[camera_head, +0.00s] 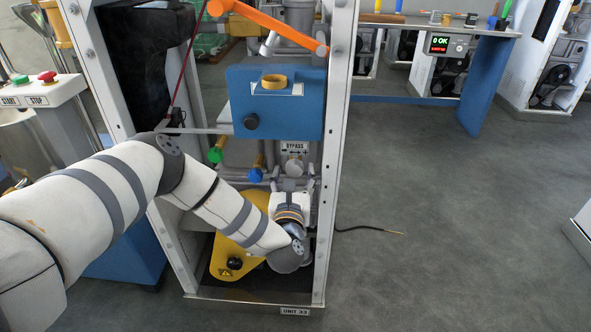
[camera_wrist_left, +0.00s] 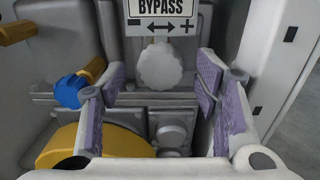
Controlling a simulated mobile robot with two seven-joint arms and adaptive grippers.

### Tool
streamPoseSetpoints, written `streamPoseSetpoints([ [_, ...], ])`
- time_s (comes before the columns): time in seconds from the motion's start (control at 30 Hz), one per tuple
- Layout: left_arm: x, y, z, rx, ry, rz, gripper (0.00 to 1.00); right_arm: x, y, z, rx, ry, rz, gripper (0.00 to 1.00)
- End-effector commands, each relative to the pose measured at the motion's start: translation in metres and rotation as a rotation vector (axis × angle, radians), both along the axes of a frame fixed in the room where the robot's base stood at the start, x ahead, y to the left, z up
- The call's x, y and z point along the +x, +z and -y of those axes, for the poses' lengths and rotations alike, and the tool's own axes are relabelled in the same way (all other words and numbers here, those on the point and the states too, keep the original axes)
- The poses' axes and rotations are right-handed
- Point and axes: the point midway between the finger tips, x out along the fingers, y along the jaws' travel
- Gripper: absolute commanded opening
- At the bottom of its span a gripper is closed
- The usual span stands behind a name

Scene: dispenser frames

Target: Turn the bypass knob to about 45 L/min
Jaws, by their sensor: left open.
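The bypass knob (camera_head: 294,167) is a light grey, scalloped round knob on the machine, under a white BYPASS sign (camera_head: 294,146) with minus and plus arrows. In the left wrist view the knob (camera_wrist_left: 160,66) is near the top middle, below the sign (camera_wrist_left: 158,16). My left gripper (camera_head: 291,184) is just below the knob in the head view. In the left wrist view its purple-padded fingers (camera_wrist_left: 155,88) are spread apart, with the knob showing between and beyond them. Nothing is held. I see no readable flow scale. My right gripper is not in view.
A blue-handled valve (camera_head: 255,174) and a green one (camera_head: 216,155) stand left of the knob. A blue box (camera_head: 300,112) hangs above. The white frame post (camera_head: 335,150) stands close on the right. A yellow cover (camera_head: 226,252) is below.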

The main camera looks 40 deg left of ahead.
Motion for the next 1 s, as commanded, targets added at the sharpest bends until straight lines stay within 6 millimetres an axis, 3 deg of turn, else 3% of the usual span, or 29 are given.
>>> streamPoseSetpoints([
  [0.2,0.021,-0.001,-0.013,0.0,0.0,-0.002,0.57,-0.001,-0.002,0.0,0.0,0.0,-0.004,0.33],
  [0.47,0.023,-0.001,-0.014,0.0,-0.001,-0.002,0.57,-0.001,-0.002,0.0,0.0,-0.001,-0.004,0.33],
  [0.6,0.023,-0.001,-0.014,0.0,-0.001,-0.002,0.25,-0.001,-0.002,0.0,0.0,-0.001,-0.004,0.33],
  [0.7,0.023,-0.001,-0.014,0.0,-0.001,-0.002,0.08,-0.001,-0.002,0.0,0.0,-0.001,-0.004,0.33],
  [1.0,0.023,-0.001,-0.014,0.03,-0.001,-0.021,0.08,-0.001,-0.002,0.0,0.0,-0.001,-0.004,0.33],
])
